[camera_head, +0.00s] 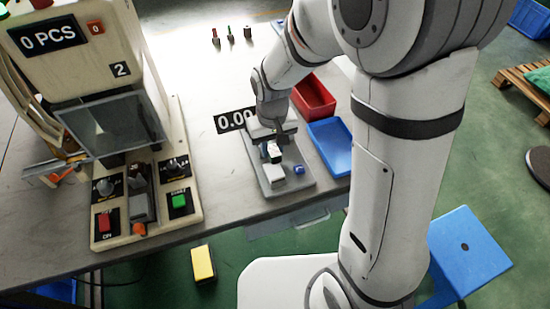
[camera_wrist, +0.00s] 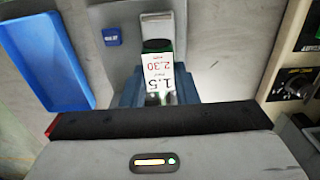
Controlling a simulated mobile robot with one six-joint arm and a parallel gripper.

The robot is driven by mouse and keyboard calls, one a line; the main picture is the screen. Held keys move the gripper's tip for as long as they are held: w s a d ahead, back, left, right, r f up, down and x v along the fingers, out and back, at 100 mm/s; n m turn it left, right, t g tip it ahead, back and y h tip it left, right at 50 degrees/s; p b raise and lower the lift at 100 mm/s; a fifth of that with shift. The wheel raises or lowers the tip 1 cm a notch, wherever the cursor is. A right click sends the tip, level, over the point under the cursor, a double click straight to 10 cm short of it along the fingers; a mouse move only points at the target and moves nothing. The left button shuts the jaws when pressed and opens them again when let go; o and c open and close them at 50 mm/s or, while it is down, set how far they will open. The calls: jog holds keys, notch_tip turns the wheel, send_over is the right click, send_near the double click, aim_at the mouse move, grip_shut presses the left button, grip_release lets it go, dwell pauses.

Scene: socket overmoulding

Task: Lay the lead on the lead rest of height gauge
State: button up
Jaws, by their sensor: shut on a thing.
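The height gauge is a grey base plate (camera_head: 303,182) with a black 0.00 display (camera_head: 233,120), a white block (camera_head: 274,173) and a small blue button (camera_head: 299,169). My gripper (camera_head: 274,140) points down over the back part of the gauge. It is shut on what seems to be the lead, which is mostly hidden. I cannot tell whether the lead touches the rest.
A red bin (camera_head: 314,97) and a blue tray (camera_head: 331,146) stand right of the gauge. A machine (camera_head: 75,85) with buttons stands at the left. Several small upright pieces (camera_head: 231,34) stand at the back. The table between machine and gauge is clear.

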aim_at(273, 169)
jog(key=shift+f, duration=3.2)
jog(key=shift+f, duration=0.15)
jog(key=o, duration=1)
